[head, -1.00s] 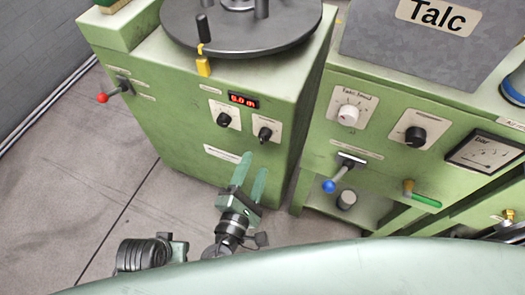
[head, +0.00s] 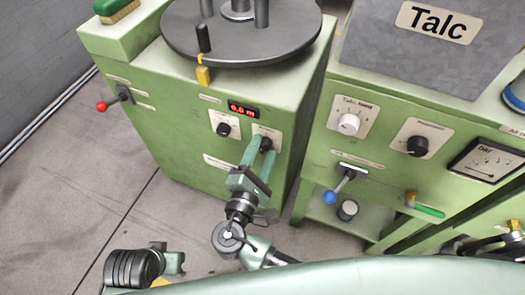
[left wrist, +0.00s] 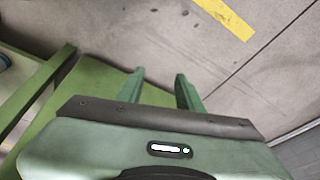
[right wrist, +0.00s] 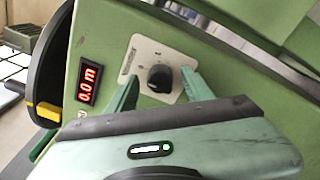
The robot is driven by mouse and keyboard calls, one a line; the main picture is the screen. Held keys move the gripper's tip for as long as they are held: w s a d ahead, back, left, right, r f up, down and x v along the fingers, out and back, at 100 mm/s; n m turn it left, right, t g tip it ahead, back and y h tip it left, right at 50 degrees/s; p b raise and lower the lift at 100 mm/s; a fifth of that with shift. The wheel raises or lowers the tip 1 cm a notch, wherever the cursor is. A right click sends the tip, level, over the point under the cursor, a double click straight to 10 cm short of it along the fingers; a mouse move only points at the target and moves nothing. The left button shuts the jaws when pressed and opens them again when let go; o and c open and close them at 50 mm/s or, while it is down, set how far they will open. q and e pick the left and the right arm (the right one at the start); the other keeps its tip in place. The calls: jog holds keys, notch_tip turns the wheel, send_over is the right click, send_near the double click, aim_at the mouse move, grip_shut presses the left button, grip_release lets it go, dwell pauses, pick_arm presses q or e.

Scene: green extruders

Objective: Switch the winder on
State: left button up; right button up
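The winder (head: 200,125) is a green cabinet with a dark round disc (head: 245,45) on top and a red display (head: 242,110) reading 0.0 m. Below the display are a left black knob (head: 223,129) and a right black knob (head: 266,143). My right gripper (head: 259,143) is at the right knob, its fingers partly covering that plate. In the right wrist view the knob (right wrist: 160,78) shows between the tips of my open right gripper (right wrist: 160,88); contact cannot be told. My left gripper (left wrist: 160,78) is open and empty, over the floor.
A red-tipped lever (head: 112,102) sticks out at the cabinet's left. To the right stands another green machine with a Talc box (head: 420,45), a white knob (head: 348,124), a blue-tipped lever (head: 335,190) and a gauge (head: 488,160). Floor (head: 70,190) is clear at left.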

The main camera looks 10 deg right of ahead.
grip_shut()
